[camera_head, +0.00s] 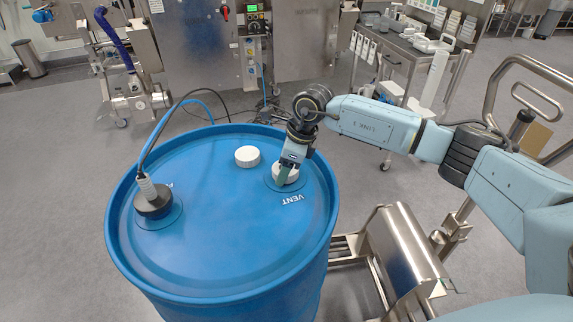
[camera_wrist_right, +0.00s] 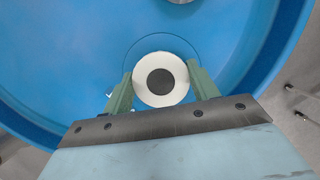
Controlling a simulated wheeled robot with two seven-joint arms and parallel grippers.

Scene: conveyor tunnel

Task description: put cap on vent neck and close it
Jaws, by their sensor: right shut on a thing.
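A white round cap (camera_head: 290,176) with a dark round centre is over the spot marked VENT on the blue drum's lid (camera_head: 225,215). My right gripper (camera_head: 285,170) comes down on it from above and is shut on it. In the right wrist view the cap (camera_wrist_right: 160,95) sits between the two green fingers (camera_wrist_right: 159,76), inside a thin circle on the lid. The vent neck is hidden beneath the cap, so I cannot tell how far the cap is seated. My left gripper is not in view.
A second white round piece (camera_head: 247,156) stands on the lid just left of my right gripper. A black fitting (camera_head: 154,198) with a hose rises at the lid's left. The drum's raised rim (camera_head: 118,250) surrounds the lid. A steel frame (camera_head: 400,245) stands right of the drum.

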